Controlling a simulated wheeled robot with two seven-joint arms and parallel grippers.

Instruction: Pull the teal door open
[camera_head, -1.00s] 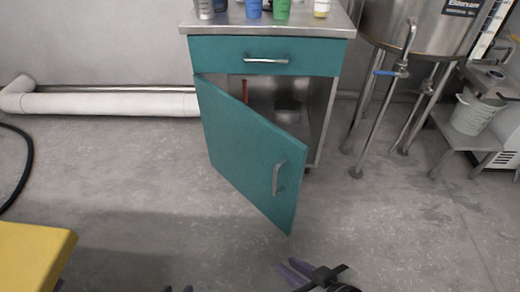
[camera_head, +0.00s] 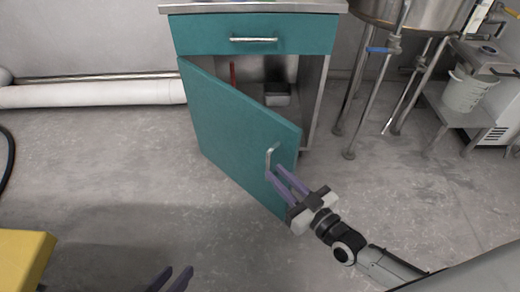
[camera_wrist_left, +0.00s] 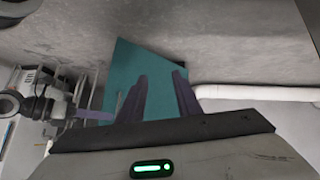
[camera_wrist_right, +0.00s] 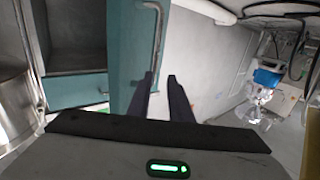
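The teal door (camera_head: 235,135) of the low cabinet stands partly open, hinged at its left edge, with its free edge swung toward me. Its silver bar handle (camera_head: 268,158) is upright near the free edge and shows in the right wrist view (camera_wrist_right: 157,35). My right gripper (camera_head: 275,171) is open, its purple fingertips at the handle's lower end. I cannot tell whether they touch it or straddle it. My left gripper (camera_head: 177,272) is open and empty at the bottom of the head view, well apart from the door. The left wrist view shows the door (camera_wrist_left: 155,65) ahead of it.
A teal drawer (camera_head: 250,37) sits shut above the door. A grey object (camera_head: 277,94) is inside the cabinet. A steel tank on legs (camera_head: 400,12) and a shelf with a white bucket (camera_head: 465,92) stand right. A yellow surface (camera_head: 22,258) is front left. Floor left of the door is clear.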

